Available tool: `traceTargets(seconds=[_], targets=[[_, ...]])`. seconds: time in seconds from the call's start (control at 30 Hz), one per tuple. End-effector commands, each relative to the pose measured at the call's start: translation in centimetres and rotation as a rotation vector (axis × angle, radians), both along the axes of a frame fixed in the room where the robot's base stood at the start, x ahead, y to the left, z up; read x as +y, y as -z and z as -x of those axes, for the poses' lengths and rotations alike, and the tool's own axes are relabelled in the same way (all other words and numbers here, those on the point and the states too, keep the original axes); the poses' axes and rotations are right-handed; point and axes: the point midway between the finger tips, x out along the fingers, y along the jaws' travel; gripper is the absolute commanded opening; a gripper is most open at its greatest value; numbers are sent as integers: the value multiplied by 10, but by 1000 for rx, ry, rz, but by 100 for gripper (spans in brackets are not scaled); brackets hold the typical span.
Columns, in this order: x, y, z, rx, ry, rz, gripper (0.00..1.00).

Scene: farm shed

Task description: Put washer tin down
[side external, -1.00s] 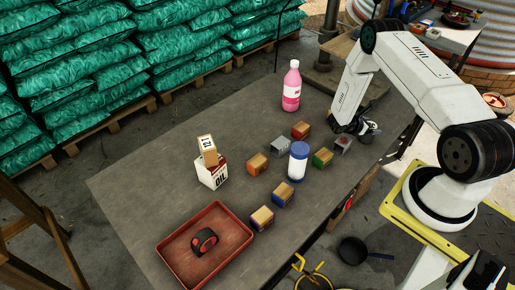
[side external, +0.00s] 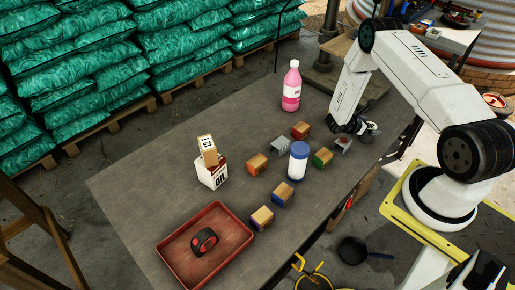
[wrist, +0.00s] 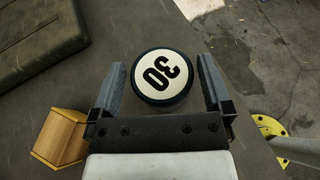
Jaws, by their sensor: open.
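The washer tin (wrist: 161,76) is round, with a dark rim and a cream lid marked 30, in the wrist view. It stands between the two fingers of my gripper (wrist: 163,85), which is open, with a gap on either side of the tin. In the side view my gripper (side external: 358,126) is low over the table's far right end. The tin (side external: 373,129) shows there only in part beside the fingers, and its base is hard to make out.
A wood-topped block (wrist: 60,137) lies just left of my gripper. Several blocks, a white jar with a blue lid (side external: 298,161), a pink bottle (side external: 291,88) and an oil carton (side external: 212,171) stand on the table (side external: 150,175). A red tray (side external: 172,254) holds a black-and-red roll.

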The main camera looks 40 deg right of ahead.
Motion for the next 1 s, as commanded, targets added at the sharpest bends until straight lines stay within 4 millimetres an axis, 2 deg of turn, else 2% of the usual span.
traceTargets(seconds=[0.6,0.8,1.0], targets=[[78,-35,-33,0,-1,0,100],[93,-42,-38,0,-1,1,100],[96,-43,-39,1,2,1,100]])
